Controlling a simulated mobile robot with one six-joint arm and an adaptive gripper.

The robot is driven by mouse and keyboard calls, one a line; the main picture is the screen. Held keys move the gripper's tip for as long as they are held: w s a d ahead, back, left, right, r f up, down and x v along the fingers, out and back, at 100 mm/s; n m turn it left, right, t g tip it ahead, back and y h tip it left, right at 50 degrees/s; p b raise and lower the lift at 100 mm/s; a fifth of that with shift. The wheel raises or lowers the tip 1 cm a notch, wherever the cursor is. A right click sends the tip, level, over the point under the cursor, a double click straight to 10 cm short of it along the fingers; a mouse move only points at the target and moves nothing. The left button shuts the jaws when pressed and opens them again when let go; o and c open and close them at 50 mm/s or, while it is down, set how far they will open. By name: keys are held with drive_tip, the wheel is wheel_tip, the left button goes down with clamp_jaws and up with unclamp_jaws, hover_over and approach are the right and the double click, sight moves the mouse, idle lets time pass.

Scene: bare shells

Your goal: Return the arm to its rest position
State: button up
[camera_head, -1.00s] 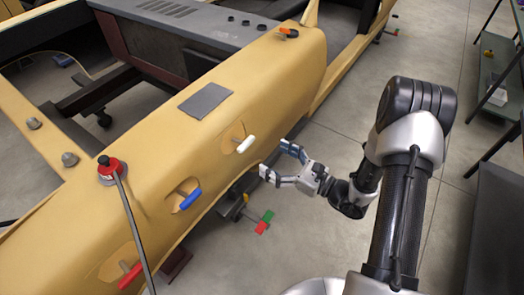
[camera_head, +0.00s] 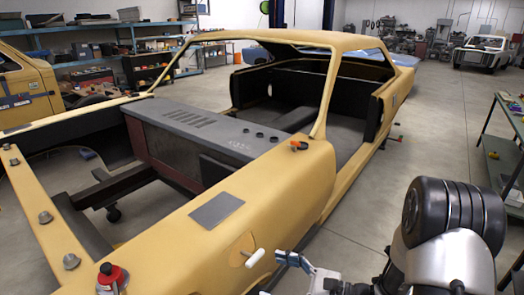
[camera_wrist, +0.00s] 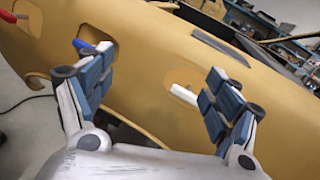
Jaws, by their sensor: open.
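My gripper (camera_wrist: 160,105) is open and empty in the wrist view, its two blue-padded fingers spread in front of the side of the yellow car shell (camera_wrist: 130,30). In the head view my gripper sits at the bottom edge, partly cut off, right of the white handle (camera_head: 255,258). My arm (camera_head: 450,235) is at the lower right.
The yellow shell (camera_head: 290,190) fills the left and middle. A red-and-black knob (camera_head: 111,275) and an orange piece (camera_head: 299,145) sit on it. A green shelf (camera_head: 500,150) stands at the right. The floor (camera_head: 420,140) between shell and shelf is open.

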drive_tip(key=s+a+r+n+g+h, duration=0.1)
drive_tip(key=s+r+n+g+h, duration=0.3)
drive_tip(key=s+n, duration=0.4)
drive_tip(key=s+a+r+n+g+h, duration=0.1)
drive_tip(key=s+r+n+g+h, duration=0.35)
drive_tip(key=s, duration=0.55)
drive_tip(key=s+d+r+n+t+h, duration=0.2)
drive_tip(key=d+n+t+h, duration=0.1)
drive_tip(key=d+n, duration=0.1)
drive_tip(key=s+d+r+n+t+h, duration=0.2)
drive_tip(key=d+r+n+t+h, duration=0.1)
drive_tip(key=d, duration=0.4)
drive_tip(key=shift+d+n+h, duration=0.15)
drive_tip(key=shift+n+h, duration=0.3)
drive_tip(key=shift+h, duration=0.2)
drive_tip(key=shift+w+d+r+t, duration=0.2)
drive_tip(key=shift+d+r+t, duration=0.05)
drive_tip(key=shift+d+t, duration=0.1)
drive_tip(key=shift+c, duration=0.3)
